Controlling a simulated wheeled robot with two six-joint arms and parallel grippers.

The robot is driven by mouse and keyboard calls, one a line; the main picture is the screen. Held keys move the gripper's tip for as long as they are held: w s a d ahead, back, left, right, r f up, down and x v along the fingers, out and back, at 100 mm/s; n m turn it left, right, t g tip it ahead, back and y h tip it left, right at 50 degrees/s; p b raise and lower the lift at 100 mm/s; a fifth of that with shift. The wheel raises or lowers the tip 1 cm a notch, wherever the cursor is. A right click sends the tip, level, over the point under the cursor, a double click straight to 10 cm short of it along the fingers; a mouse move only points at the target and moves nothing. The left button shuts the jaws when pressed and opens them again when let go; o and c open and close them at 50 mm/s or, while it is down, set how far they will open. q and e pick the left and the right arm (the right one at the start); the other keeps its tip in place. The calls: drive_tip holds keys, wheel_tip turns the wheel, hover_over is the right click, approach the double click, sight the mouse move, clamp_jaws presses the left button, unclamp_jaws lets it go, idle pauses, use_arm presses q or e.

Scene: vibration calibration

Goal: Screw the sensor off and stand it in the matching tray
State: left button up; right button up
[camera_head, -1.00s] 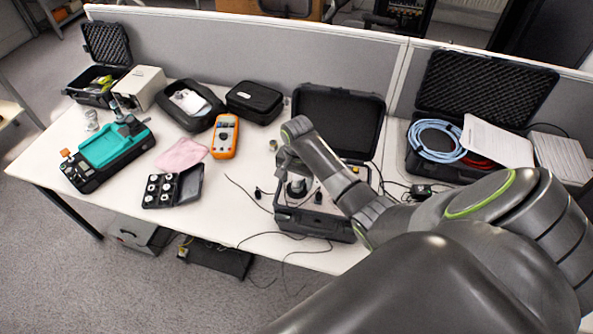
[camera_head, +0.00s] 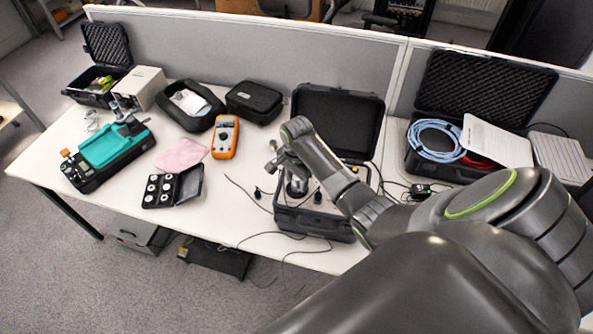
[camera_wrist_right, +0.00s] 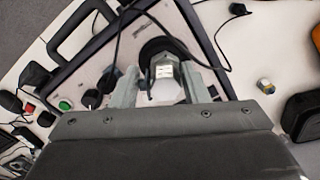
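My right gripper (camera_head: 290,170) reaches down into the open black case (camera_head: 308,222) in the middle of the table. In the right wrist view its two grey fingers (camera_wrist_right: 165,88) stand apart, on either side of a silver, hex-sided sensor (camera_wrist_right: 163,68). The sensor stands on a dark round base (camera_wrist_right: 160,45); a gap shows beside the left finger. In the head view the sensor is mostly hidden by the gripper. A small black tray case (camera_head: 158,203) with several white round pieces lies open left of it. My left gripper is out of view.
A multimeter (camera_head: 225,137), a pink cloth (camera_head: 182,155) and a teal device (camera_head: 112,147) lie to the left. A small metal cylinder (camera_wrist_right: 265,86) stands outside the case. Loose black cables (camera_head: 250,192) cross the table front. A cable case (camera_head: 437,172) is at right.

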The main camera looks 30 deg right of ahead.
drive_tip(key=shift+w+r, duration=0.1)
drive_tip(key=shift+c, duration=0.9)
drive_tip(key=n, duration=0.4)
drive_tip(key=shift+d, duration=0.1)
drive_tip(key=shift+r, duration=0.1)
drive_tip(key=shift+n, duration=0.7)
drive_tip(key=shift+d+n, duration=0.15)
drive_tip(key=shift+n, duration=1.15)
drive_tip(key=n, duration=0.3)
drive_tip(key=shift+d+n, duration=0.1)
drive_tip(key=shift+n, duration=0.3)
